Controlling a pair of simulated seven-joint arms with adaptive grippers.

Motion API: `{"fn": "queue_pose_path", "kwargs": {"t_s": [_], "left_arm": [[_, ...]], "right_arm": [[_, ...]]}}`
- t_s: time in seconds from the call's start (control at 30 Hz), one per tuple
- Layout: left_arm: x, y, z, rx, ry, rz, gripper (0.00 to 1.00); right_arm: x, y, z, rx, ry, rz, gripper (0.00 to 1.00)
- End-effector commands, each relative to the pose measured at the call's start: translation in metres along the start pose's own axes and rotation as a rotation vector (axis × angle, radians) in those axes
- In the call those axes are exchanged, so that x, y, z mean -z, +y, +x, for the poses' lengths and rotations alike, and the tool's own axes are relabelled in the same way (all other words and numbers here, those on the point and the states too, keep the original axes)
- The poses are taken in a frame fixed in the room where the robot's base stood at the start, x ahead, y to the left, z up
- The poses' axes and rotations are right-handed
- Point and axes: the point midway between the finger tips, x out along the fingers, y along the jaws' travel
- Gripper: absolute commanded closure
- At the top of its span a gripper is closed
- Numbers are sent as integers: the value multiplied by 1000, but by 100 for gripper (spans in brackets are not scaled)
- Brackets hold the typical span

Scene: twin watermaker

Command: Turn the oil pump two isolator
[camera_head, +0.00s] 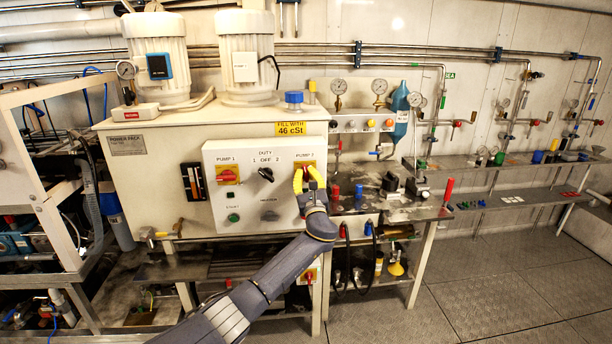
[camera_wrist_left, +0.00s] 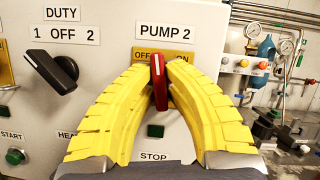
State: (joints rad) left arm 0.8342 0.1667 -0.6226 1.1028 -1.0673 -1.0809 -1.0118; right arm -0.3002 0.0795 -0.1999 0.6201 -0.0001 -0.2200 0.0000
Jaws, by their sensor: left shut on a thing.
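The oil pump two isolator (camera_wrist_left: 160,78) is a red handle on a yellow plate marked OFF at left and ON at right, under the PUMP 2 label. In the left wrist view its handle stands nearly upright, its top leaning slightly left. My left gripper (camera_wrist_left: 158,92) is shut on the handle, with one yellow finger on each side. In the head view the left gripper (camera_head: 308,181) covers much of the isolator on the white control panel (camera_head: 228,205). My right gripper is not in view.
A black DUTY selector (camera_wrist_left: 52,68) stands out from the panel left of the isolator. The matching pump 1 isolator (camera_head: 228,174) is farther left. A bench (camera_head: 400,210) with small items and gauges is to the right. Open floor (camera_head: 500,290) lies at the right.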

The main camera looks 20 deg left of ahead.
Motion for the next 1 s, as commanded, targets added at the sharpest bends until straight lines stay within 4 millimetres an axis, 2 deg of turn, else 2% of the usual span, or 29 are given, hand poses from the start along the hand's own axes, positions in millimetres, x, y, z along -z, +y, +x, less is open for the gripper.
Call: {"fn": "queue_pose_path", "kwargs": {"t_s": [0.4, 0.97, 1.0], "left_arm": [[-1, 0, 1, 67, -1, 164, 100], [-1, 0, 1, 77, -1, 190, 100], [-1, 0, 1, 77, -1, 190, 87]], "right_arm": [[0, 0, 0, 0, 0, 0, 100], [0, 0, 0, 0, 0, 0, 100], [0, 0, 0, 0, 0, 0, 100]]}}
